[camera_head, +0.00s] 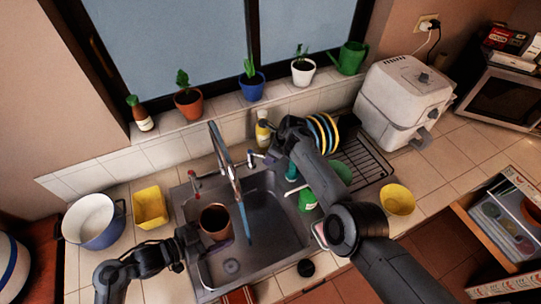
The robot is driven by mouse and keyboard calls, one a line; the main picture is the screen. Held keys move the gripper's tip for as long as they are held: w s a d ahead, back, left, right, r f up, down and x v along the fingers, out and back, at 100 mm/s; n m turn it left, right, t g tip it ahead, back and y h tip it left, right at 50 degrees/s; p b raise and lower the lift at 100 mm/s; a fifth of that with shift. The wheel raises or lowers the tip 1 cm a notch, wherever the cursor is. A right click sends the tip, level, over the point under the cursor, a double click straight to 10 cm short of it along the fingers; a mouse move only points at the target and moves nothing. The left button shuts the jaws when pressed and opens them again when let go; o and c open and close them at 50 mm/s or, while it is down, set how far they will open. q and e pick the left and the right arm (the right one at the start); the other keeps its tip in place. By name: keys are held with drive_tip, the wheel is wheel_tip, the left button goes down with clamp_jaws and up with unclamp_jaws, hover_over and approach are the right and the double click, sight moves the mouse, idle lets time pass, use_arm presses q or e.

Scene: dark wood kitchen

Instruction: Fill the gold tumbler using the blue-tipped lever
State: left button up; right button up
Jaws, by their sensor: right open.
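The gold tumbler (214,223), coppery brown, is upright over the left part of the sink, its dark mouth facing up. My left gripper (196,238) is at its left side and appears shut on it; the fingertips are partly hidden. The tall faucet (222,150) stands at the back of the sink. A thin blue streak (246,222) runs down from its spout, right of the tumbler. The blue-tipped lever (250,157) is right of the faucet, its tip hard to make out. My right gripper (268,157) is open close beside it, apparently not touching.
A red-tipped lever (194,180) is left of the faucet. A soap bottle (263,132) stands behind my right gripper. A rack (370,165) with plates lies right of the sink (276,262). A yellow container (150,207) and a pot (92,222) stand left.

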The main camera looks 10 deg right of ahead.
drive_tip(key=shift+f, duration=0.1)
idle(0.3)
clamp_jaws()
